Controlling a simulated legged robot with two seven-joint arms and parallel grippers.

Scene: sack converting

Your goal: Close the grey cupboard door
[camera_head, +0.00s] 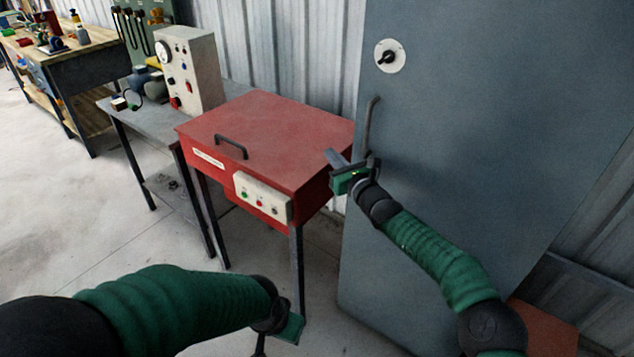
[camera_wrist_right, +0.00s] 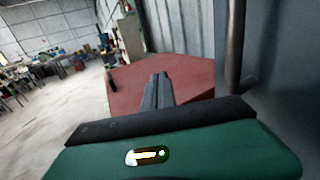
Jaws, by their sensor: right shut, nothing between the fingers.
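The grey cupboard door (camera_head: 480,130) fills the right side of the head view as a tall flat panel. It carries a dark upright bar handle (camera_head: 370,122) near its left edge and a round black knob on a white plate (camera_head: 390,56) above. The handle also shows in the wrist view (camera_wrist_right: 235,45). My right gripper (camera_head: 334,157) is shut and empty, just left of the handle's lower end; its closed fingers (camera_wrist_right: 158,88) point past the handle. I cannot tell whether the gripper body touches the door. My left gripper (camera_head: 284,332) hangs low at the bottom centre, its fingers partly cut off.
A red lidded machine (camera_head: 270,135) stands on legs close left of the door, below my right fingers. A grey bench (camera_head: 150,118) with a control box (camera_head: 190,68) stands farther left. The concrete floor (camera_head: 80,215) at left is clear.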

